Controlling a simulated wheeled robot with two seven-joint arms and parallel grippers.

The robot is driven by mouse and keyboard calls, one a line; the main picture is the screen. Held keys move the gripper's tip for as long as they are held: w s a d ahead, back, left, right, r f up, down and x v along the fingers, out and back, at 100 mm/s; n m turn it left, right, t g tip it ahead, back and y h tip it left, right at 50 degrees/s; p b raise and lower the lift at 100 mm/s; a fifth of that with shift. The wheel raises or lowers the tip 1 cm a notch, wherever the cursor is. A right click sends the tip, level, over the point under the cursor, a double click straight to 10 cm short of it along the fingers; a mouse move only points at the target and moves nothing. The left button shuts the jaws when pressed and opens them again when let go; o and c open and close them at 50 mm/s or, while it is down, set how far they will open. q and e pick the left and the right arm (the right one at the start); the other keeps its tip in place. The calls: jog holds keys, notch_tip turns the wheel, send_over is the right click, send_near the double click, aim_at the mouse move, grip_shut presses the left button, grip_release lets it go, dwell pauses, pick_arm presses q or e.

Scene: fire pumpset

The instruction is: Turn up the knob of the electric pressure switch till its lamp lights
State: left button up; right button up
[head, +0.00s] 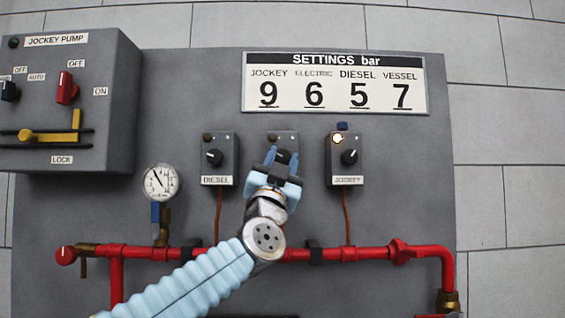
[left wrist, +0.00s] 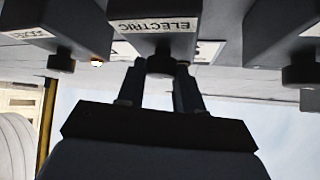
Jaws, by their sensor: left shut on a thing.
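The electric pressure switch (head: 272,139) is the middle of three grey boxes on the panel. Its ELECTRIC label shows upside down on the box in the left wrist view (left wrist: 155,26). Its lamp (head: 271,138) looks dark in the head view. My left gripper (head: 282,158) is in front of this box and hides most of it in the head view. In the left wrist view its two fingers (left wrist: 160,84) are shut on the round dark knob (left wrist: 160,66). The knob's pointer mark is hidden. My right gripper is not in view.
The diesel switch (head: 218,167) is left of it, its lamp dark. The jockey switch (head: 346,170) is right, its lamp lit. A settings board (head: 335,84) above reads ELECTRIC 6. A gauge (head: 161,182), red pipe (head: 205,253) and jockey pump box (head: 65,115) are nearby.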

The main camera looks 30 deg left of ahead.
pick_arm(q)
jog(key=o, duration=1)
jog(key=shift+o, duration=0.2)
jog(key=b+v, duration=0.5)
jog(key=v, duration=0.8)
jog(key=shift+s+f, duration=0.25)
jog(key=shift+d, duration=0.1)
